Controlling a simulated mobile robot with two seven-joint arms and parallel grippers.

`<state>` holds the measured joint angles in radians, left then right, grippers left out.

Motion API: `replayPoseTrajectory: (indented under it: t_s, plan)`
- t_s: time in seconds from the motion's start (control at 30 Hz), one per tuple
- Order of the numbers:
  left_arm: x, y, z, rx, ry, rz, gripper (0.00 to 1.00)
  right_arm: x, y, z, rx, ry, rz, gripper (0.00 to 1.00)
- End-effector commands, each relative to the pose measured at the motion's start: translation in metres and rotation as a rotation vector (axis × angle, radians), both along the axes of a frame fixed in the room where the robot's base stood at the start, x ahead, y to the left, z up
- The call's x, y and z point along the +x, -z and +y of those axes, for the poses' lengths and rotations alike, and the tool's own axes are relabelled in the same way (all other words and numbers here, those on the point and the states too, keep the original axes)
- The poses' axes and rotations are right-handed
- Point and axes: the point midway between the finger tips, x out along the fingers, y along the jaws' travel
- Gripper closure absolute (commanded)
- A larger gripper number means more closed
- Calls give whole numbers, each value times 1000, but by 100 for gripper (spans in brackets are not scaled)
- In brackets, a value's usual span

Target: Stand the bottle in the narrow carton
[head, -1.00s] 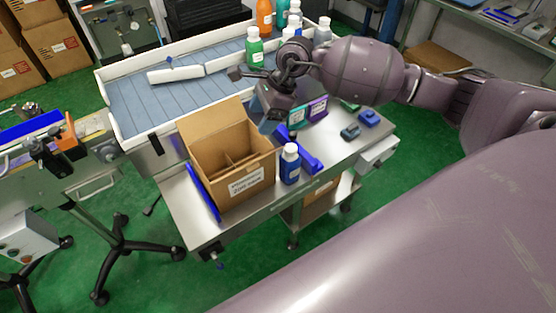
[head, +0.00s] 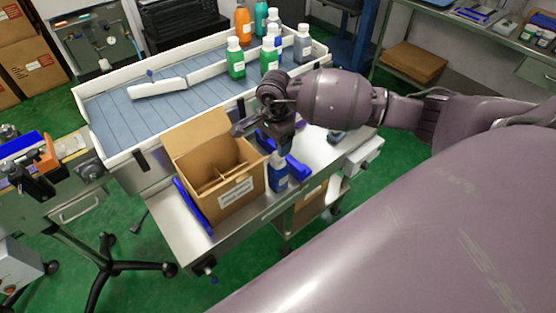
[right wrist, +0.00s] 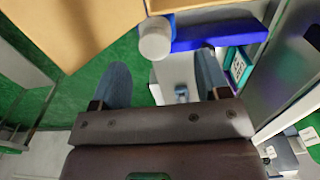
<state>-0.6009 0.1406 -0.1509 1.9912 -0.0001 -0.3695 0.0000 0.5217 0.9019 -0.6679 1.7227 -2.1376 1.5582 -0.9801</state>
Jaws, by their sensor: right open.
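The carton looks empty. My right gripper (head: 279,146) is above and behind the bottle, pointing down, its fingers partly hidden in the head view. In the right wrist view my right gripper (right wrist: 162,62) is open and empty. The bottle's white cap (right wrist: 155,38) shows beyond the fingertips, between their lines. The carton's cardboard (right wrist: 75,22) fills the upper left there. My left gripper is not in view.
A blue bar-like piece (head: 297,168) lies right behind the bottle; it also shows in the right wrist view (right wrist: 215,30). A white-walled tray (head: 110,125) with several bottles at its far end stands behind the carton. A blue strip (head: 192,205) lies along the carton's left side.

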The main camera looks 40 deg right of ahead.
Motion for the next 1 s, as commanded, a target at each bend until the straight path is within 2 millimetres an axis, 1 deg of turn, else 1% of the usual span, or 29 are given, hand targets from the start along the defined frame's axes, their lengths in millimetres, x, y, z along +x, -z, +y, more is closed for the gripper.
replayPoseTrajectory:
  t_s: [0.23, 0.3, 0.4, 0.67, 0.7, 0.77, 1.0]
  plan:
    - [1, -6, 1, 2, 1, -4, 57, -8, 30, -5, 3, 2, 3, 31]
    - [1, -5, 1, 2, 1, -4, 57, -7, 39, -5, 3, 3, 2, 31]
    - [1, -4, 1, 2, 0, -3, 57, -7, 47, -4, 2, 1, 0, 31]
    - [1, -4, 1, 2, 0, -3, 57, -6, 49, -5, 1, 1, -1, 31]
    - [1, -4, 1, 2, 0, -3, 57, -7, 49, -5, 1, 1, -1, 32]
    - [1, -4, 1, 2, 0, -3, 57, -7, 49, -5, 1, 1, 0, 42]
    - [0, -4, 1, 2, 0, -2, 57, -7, 49, -5, 1, 1, 0, 78]
